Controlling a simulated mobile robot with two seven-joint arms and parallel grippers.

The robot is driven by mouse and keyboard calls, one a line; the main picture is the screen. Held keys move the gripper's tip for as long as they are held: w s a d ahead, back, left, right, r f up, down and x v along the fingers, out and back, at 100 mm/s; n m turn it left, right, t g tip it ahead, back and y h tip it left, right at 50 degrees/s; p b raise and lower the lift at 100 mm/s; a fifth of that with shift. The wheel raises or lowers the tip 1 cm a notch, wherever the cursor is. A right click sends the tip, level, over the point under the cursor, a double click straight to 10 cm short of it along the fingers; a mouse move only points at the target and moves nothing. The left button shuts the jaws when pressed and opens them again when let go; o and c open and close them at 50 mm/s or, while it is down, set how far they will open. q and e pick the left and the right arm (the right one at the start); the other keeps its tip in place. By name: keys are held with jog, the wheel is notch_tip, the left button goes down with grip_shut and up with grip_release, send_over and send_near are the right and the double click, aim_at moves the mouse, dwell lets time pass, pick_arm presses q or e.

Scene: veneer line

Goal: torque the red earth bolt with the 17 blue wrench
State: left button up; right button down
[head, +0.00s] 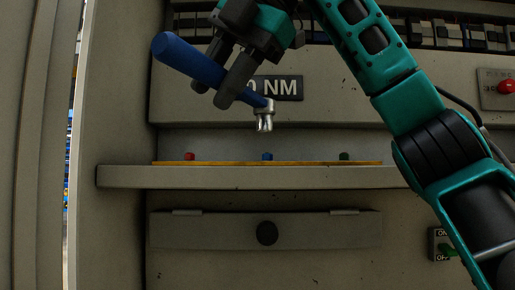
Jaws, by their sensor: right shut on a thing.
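My right gripper (235,75) is shut on the blue-handled wrench (186,59). The wrench slants down to the right, and its silver socket head (265,116) points down in front of the panel. The head hangs above the shelf, apart from the bolts. The red bolt (189,156) stands at the left on a yellow strip (225,163) along the shelf. In the picture, the wrench head is to the right of the red bolt and higher, nearly over the blue bolt (267,156). No size marking on the wrench can be read. My left gripper is not in view.
A dark green bolt (344,156) stands at the strip's right. The grey shelf (250,178) juts out below, with a knobbed drawer (330,230) under it. A partly covered "NM" sign (287,88), a red button (506,86) and an ON/OFF switch (441,245) are on the panel.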

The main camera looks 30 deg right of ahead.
pick_arm(q)
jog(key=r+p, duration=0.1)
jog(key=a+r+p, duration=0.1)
jog(key=p, duration=0.1)
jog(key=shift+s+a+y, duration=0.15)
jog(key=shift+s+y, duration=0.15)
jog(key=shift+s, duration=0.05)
pick_arm(e)
jog(key=w+a+r, duration=0.1)
jog(key=w+a, duration=0.5)
jog(key=a, duration=0.5)
jog(key=shift+r+n, duration=0.2)
jog(key=shift+n, duration=0.1)
jog(key=shift+w, duration=0.1)
